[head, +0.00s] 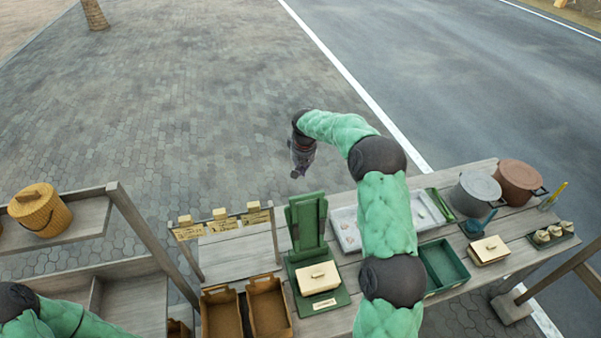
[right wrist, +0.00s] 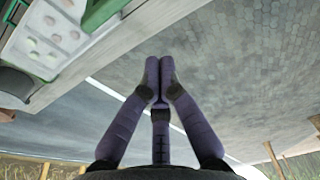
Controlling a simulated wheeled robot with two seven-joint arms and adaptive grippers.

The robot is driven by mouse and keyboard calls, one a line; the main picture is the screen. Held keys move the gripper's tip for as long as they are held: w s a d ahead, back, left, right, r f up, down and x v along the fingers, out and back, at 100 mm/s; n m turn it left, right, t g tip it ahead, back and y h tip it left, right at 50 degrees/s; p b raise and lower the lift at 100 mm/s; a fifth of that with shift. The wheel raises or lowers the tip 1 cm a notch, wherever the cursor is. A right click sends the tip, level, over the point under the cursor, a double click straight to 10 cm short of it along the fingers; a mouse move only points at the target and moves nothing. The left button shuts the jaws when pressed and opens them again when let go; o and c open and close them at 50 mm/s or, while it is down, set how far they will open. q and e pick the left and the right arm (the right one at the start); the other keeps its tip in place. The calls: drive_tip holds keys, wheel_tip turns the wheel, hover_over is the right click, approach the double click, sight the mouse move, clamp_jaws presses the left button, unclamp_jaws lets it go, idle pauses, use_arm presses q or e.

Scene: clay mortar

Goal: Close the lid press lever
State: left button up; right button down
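The green lid press stands on the table in the head view. Its upright green panel (head: 306,222), which looks like the raised lever, rises at the back of a flat green base (head: 333,306). A cream lidded box (head: 318,279) sits on that base. My right gripper (head: 297,172) hangs in the air beyond the panel's top, a little to its left, apart from it. In the right wrist view its fingers (right wrist: 160,80) are together, with nothing between them. My left arm shows at the lower left, but its gripper is out of view.
My right arm passes over a pale tray (head: 347,229) and a green bin (head: 445,266). Two brown bins (head: 269,308) stand left of the press. Pots (head: 476,193) and another cream box (head: 488,250) stand to the right. Open pavement lies beyond the table.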

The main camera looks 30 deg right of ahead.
wheel_tip(320, 180, down, 8)
drive_tip(key=s+p, duration=0.2)
drive_tip(key=p, duration=0.1)
drive_tip(key=shift+s+a+r, duration=0.15)
drive_tip(key=shift+s+a, duration=0.1)
drive_tip(key=shift+a, duration=0.05)
idle(0.5)
